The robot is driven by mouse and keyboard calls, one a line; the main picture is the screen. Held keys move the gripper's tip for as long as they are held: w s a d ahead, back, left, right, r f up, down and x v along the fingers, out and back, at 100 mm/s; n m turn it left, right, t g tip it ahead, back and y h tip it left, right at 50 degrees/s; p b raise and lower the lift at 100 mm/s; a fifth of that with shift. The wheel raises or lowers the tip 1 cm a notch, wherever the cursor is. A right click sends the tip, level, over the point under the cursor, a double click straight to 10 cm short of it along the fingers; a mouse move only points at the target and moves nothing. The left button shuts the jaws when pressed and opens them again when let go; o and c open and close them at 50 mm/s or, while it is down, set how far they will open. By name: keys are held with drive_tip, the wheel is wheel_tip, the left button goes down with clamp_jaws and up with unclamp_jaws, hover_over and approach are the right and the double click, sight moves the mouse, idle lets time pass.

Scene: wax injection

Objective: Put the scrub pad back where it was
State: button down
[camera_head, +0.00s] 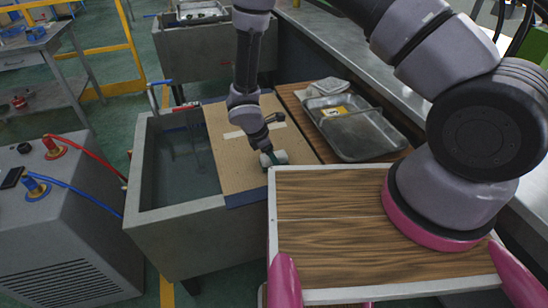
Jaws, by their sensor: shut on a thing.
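My gripper (273,158) is at the end of my arm, low over the right part of a tan board (228,165). It is small in the view and seen from behind. It is shut on a small teal piece, which I take to be the scrub pad (274,157); white parts on both sides cover most of it. I cannot tell whether the pad touches the board. The board lies across the right part of a grey sink (165,218), with a pale strip on it and a blue front edge.
Right of the board, a metal tray (372,135) with a yellow item (335,112) stands on a wooden slatted surface (297,101). A grey machine (70,225) with red and blue hoses stands left. The sink's left part is open.

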drive_tip(key=shift+f, duration=0.1)
unclamp_jaws()
drive_tip(key=v, duration=1.2)
drive_tip(key=w+d+r+m+y, duration=0.15)
drive_tip(key=d+r+m, duration=0.5)
drive_tip(key=r, duration=0.75)
drive_tip(key=w+d+r+m+y, duration=0.1)
drive_tip(key=w+d+r+m, duration=0.1)
drive_tip(key=d+r+m, duration=0.8)
drive_tip(key=s+d+r+m+t+y, duration=0.2)
drive_tip(key=s+d+r+m+t, duration=0.1)
drive_tip(key=s+r, duration=0.4)
drive_tip(key=s+d+r+m+t+y, duration=0.2)
drive_tip(key=s+d+r+m, duration=0.4)
drive_tip(key=r, duration=0.7)
drive_tip(key=shift+s+d+r+t, duration=0.35)
drive_tip(key=shift+s+d+t, duration=0.15)
drive_tip(key=shift+s+d, duration=0.35)
